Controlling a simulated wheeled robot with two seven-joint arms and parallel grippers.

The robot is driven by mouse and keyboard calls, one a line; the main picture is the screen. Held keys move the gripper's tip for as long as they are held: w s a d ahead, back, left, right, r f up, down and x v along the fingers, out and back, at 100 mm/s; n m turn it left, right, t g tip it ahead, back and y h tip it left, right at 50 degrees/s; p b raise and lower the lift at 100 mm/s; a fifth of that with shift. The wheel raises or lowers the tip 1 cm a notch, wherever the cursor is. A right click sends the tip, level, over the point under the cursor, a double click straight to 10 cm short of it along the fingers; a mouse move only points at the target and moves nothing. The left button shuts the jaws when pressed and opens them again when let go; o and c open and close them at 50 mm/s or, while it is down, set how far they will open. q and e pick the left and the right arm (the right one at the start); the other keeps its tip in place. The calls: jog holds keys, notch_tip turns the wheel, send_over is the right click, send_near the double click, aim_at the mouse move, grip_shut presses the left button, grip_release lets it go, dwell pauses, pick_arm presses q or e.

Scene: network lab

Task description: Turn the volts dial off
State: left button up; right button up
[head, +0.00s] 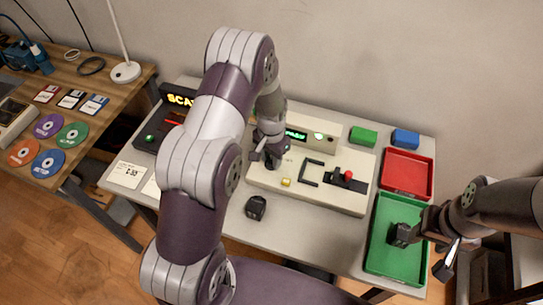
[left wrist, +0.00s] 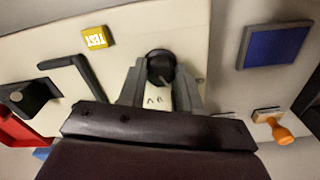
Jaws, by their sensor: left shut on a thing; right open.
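My left gripper (head: 268,154) is at the left part of a cream console (head: 315,193) on the table. In the left wrist view, the gripper's two fingers (left wrist: 160,84) are shut on a round black dial (left wrist: 160,61), one on each side. The letters "A B" are printed beside the dial, and a pale mark shows on it. No "volts" label is readable, and in the head view the gripper mostly hides the dial. My right gripper (head: 424,247) is open and appears empty over the green tray (head: 383,262).
A yellow TEST button (left wrist: 97,38), a blue square (left wrist: 275,45) and an orange lever (left wrist: 279,131) surround the dial. A red-knobbed lever (head: 348,176) is on the console's right. A black block (head: 256,207) lies in front; a red tray (head: 407,174) is at right.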

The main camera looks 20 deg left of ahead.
pick_arm(q)
jog(key=n, duration=0.4)
jog(key=shift+r+n+p, duration=0.1)
jog(key=shift+n+p, duration=0.2)
jog(key=shift+p, duration=0.1)
jog(key=shift+w+n, duration=0.1)
jog(key=shift+n, duration=2)
jog(key=o, duration=1)
jog(key=shift+o, duration=0.2)
notch_tip(320, 180, up, 13)
jog(key=shift+b, duration=0.3)
jog(key=shift+f, duration=0.2)
